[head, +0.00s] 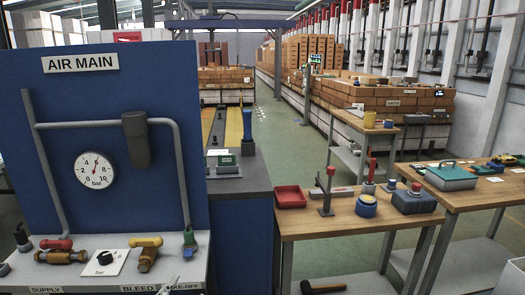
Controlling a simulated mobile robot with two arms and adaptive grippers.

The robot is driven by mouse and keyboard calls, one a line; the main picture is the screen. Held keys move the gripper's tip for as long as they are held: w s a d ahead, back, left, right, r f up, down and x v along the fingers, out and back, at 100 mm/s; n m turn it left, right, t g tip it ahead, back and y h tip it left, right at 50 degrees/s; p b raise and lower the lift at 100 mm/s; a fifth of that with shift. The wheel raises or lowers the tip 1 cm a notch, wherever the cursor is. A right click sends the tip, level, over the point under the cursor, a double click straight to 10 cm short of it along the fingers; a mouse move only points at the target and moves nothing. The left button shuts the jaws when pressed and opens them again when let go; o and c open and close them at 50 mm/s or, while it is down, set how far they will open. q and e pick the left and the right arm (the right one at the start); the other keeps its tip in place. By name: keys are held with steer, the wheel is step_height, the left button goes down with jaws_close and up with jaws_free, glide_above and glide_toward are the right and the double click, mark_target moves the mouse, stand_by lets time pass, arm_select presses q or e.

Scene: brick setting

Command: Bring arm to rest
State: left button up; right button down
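The blue AIR MAIN panel (150,200) stands close on the left, with a round bar gauge (95,170) and grey pipes.
A wooden table (330,222) at centre right holds a red tray (290,197), a red-topped stand (326,191) and a blue round container (366,206). Another table (470,197) holds a grey-green case (450,177). Green floor (290,130) is open behind.

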arm_select(q)
steer(key=s+a+f+n+g+y, duration=0.25)
steer(key=s+f+n+g, duration=0.35)
steer(key=s+f, duration=0.55)
steer(key=s+f+n+g+h, duration=0.15)
steer(key=s+g, duration=0.25)
steer(key=s, duration=0.4)
steer(key=s+f+g+h, duration=0.1)
steer(key=s+f+g, duration=0.2)
steer(key=s, duration=0.6)
step_height(320, 180, down, 25)
steer(key=g, duration=0.1)
steer(key=s+a+f+g, duration=0.1)
steer(key=s+a+f, duration=0.1)
steer(key=s+f, duration=1.5)
steer(key=shift+a+f+m+y, duration=0.3)
steer(key=shift+a+f+m, duration=0.05)
steer(key=shift+f+m, duration=0.1)
